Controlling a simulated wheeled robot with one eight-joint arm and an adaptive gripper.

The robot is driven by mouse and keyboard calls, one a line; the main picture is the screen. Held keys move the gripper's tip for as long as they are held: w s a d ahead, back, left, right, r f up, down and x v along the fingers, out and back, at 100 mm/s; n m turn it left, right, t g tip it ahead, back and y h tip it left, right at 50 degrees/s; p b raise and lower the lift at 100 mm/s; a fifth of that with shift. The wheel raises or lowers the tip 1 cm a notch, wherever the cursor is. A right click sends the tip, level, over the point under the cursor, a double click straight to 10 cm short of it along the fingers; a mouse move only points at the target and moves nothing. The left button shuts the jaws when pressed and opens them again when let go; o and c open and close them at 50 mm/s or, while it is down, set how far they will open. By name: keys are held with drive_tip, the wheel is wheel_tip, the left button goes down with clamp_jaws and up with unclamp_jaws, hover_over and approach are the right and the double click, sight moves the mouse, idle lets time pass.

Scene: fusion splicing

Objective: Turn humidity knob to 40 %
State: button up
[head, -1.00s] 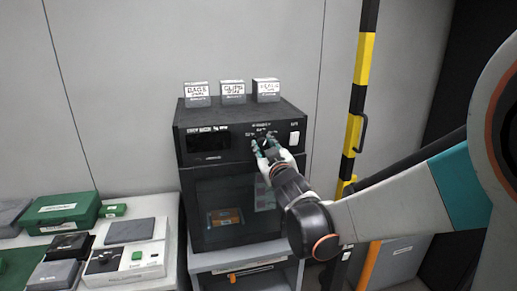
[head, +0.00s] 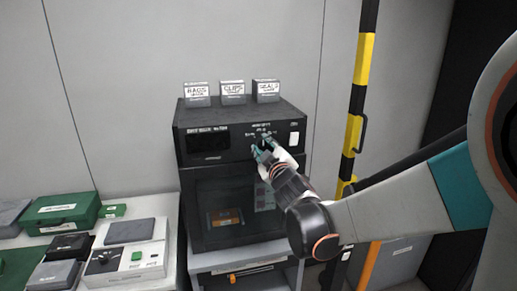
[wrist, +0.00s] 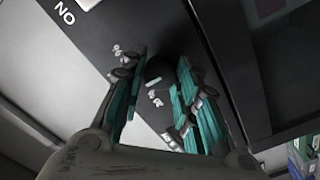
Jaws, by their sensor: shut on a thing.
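The humidity knob (wrist: 156,70) is a dark round knob on the black front panel (head: 228,152) of the cabinet. In the wrist view it shows between the two teal-padded fingers, with small white markings around it. My gripper (head: 260,148) is at the right part of the panel, shut on the knob; it also shows in the wrist view (wrist: 160,92), rolled at an angle to the panel. In the head view my fingers hide the knob, and its printed scale is too small to read, so I cannot tell its setting.
A dark display (head: 202,141) is left of the knob and a white switch (head: 294,139) right of it. Several labelled boxes (head: 232,93) stand on the cabinet. A yellow-black post (head: 364,60) stands to the right. A table with cases and a grey-white device (head: 137,257) is left.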

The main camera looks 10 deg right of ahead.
drive_tip(key=o, duration=1.1)
drive_tip(key=shift+c, duration=0.2)
drive_tip(key=s, duration=1.2)
drive_tip(key=shift+s, duration=0.1)
drive_tip(key=s+f+m+g+b, duration=0.1)
drive_tip(key=s+f+m+g, duration=0.3)
drive_tip(key=s+f, duration=0.3)
drive_tip(key=s+f+m+g+b, duration=0.1)
drive_tip(key=s+f+m+g, duration=0.4)
drive_tip(key=s, duration=0.9)
wheel_tip(320, 180, down, 2)
drive_tip(key=shift+s+f+g+b, duration=0.25)
drive_tip(key=shift+g+b, duration=0.15)
drive_tip(key=shift+g, duration=0.6)
